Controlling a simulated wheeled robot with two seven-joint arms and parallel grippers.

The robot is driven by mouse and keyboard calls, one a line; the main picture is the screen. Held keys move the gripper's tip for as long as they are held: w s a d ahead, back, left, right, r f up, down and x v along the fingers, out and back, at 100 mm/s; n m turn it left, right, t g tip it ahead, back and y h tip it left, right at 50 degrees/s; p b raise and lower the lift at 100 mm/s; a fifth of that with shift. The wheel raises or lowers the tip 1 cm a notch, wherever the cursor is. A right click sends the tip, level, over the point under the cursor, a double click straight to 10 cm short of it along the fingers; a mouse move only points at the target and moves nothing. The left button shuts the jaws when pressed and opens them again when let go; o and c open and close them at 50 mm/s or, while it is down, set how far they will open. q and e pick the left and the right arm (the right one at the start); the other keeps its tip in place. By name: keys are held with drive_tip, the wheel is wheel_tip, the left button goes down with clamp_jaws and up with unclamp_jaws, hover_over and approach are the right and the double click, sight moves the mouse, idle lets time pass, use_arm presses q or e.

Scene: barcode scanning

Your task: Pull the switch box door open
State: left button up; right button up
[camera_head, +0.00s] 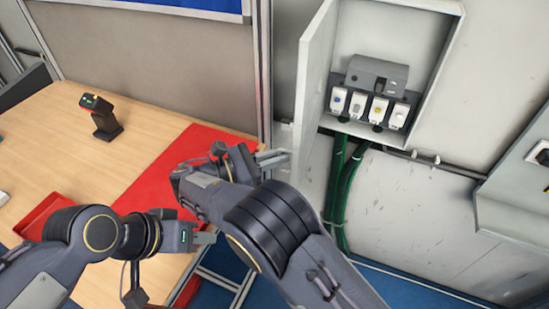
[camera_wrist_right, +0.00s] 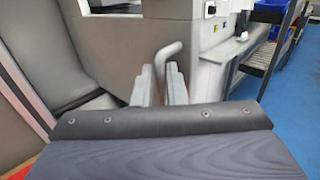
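The switch box (camera_head: 437,75) is on the wall at the upper right in the head view, with switches inside. Its grey door (camera_head: 314,75) stands wide open on the left side. My right gripper (camera_head: 276,158) is beside the door's lower part. In the right wrist view, a bent grey handle (camera_wrist_right: 170,55) rises between the fingers of my right gripper (camera_wrist_right: 162,88), which look closed on it. The handle is not clear in the head view. My left gripper (camera_head: 206,238) is low near the table's front edge, away from the box; its finger gap is not clear.
A wooden table (camera_head: 60,125) holds a red mat (camera_head: 170,180), a dark scanner (camera_head: 102,117) and a red tray (camera_head: 42,215). Green cables (camera_head: 345,185) run down below the box. Another wall box (camera_head: 510,205) juts out at the right. Blue floor shows below.

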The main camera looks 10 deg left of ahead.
drive_tip(key=o, duration=0.4)
drive_tip(key=shift+w+d+f, duration=0.15)
drive_tip(key=shift+w+d, duration=0.15)
drive_tip(key=shift+w, duration=0.3)
use_arm(q)
drive_tip(key=shift+w+d, duration=0.1)
drive_tip(key=shift+w, duration=0.25)
use_arm(e)
drive_tip(key=shift+s, duration=0.15)
drive_tip(key=shift+f, duration=0.15)
drive_tip(key=shift+s+a, duration=0.1)
drive_tip(key=shift+s, duration=0.05)
use_arm(q)
drive_tip(key=shift+f, duration=0.1)
